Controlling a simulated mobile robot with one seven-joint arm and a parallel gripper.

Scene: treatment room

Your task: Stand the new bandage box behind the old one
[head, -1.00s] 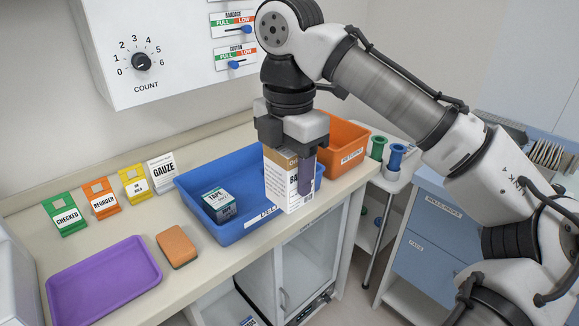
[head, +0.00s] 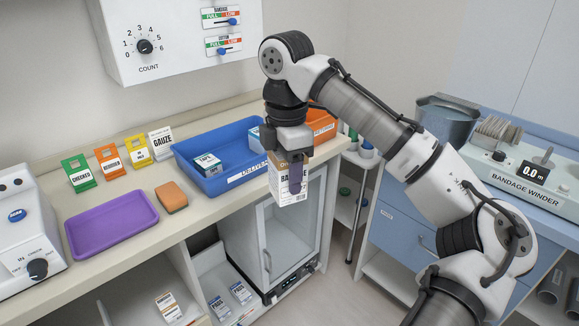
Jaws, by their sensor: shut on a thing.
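My gripper (head: 292,165) is shut on a white bandage box (head: 288,190) with a brown top and partly covered dark lettering. The box hangs upright in front of the counter's front edge, near the right end of the blue bin and above the open cabinet. A white box with an orange-brown band (head: 168,306) stands on the low shelf at bottom left. Its print is too small to read, so I cannot tell if it is the old bandage box.
The blue bin (head: 213,188) holds a tape box (head: 207,163). An orange bin (head: 322,124) is partly behind my arm. A purple tray (head: 110,224) and an orange sponge (head: 171,197) lie on the counter. Several pouch-like packs (head: 241,293) occupy the low middle shelf.

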